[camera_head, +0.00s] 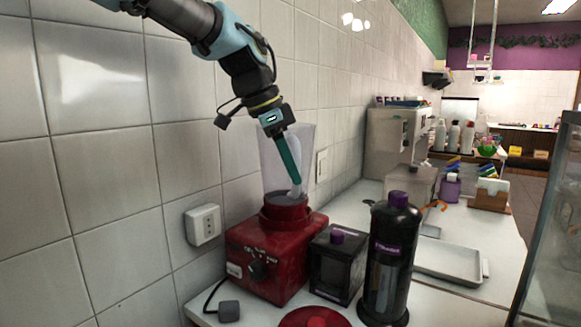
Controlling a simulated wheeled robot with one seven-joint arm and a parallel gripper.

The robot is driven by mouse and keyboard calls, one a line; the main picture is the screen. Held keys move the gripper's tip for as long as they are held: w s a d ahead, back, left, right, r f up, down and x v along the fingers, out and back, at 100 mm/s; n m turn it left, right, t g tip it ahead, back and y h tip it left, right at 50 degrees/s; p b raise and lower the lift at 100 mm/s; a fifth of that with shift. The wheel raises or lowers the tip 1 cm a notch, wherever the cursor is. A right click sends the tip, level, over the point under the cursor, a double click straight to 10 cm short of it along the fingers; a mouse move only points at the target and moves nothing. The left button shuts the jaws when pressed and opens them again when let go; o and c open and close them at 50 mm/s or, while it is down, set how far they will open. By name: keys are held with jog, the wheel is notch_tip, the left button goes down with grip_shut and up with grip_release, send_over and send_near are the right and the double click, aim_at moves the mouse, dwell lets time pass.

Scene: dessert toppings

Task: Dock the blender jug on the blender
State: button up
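The blender (262,262) has a red base with a dark knob and stands on the counter by the tiled wall. The clear blender jug (270,160) is upright above it. Its bottom meets the red collar on top of the base; I cannot tell whether it is fully seated. My gripper (293,176) reaches down from above at the jug's right side, by the pale handle. Its green finger overlaps the handle in this view. The fingers are seen edge-on, so whether they are closed on the handle is unclear.
A black box (337,265) with a purple knob and a tall black dispenser (388,262) stand close right of the blender. A red round lid (314,318) is at the front. A wall socket (203,224) is on the left. A grey tray (448,262) lies further right.

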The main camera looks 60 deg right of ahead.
jog(key=shift+o, duration=0.9)
jog(key=shift+r, duration=0.1)
jog(key=b+v, duration=0.1)
jog(key=v, duration=1.1)
jog(key=shift+s, duration=0.1)
